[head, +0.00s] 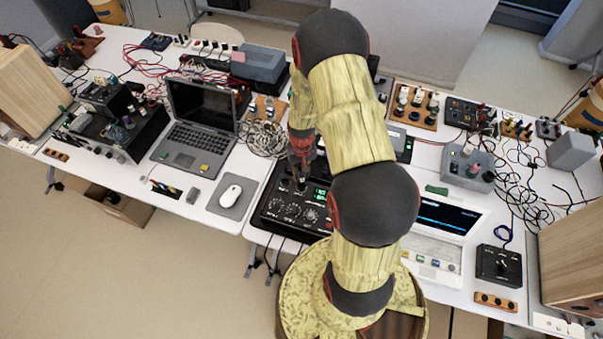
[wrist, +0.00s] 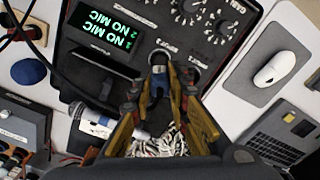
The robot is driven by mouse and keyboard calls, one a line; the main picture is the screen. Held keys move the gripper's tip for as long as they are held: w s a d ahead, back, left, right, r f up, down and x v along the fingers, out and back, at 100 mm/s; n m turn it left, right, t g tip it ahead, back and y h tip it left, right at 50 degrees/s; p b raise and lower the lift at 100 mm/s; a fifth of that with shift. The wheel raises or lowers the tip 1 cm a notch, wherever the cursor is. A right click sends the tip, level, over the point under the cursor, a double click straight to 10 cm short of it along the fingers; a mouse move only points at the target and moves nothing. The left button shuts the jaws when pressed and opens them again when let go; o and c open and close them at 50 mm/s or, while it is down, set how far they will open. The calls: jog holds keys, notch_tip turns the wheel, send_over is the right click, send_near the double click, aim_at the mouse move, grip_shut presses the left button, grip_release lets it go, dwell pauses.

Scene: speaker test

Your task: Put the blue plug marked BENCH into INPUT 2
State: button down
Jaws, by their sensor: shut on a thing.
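The unit's green display (wrist: 108,30) reads NO MIC on two lines. In the head view my gripper (head: 302,178) is over the back of the unit (head: 268,212), partly hidden by my arm.
A mouse (head: 230,194) on a grey pad and a laptop (head: 198,128) lie left of the unit. A coil of cable (head: 266,138) lies behind it. A white computer (head: 440,245) and a black box (head: 498,265) stand at the right. Loose cables crowd the tables.

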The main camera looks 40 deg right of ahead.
aim_at(302, 181)
jog(key=shift+f+b, duration=1.5)
jog(key=shift+f, duration=0.95)
jog(key=shift+f, duration=0.2)
jog(key=c, duration=1.6)
grip_release()
notch_tip(302, 181, up, 12)
jog(key=shift+s, duration=0.1)
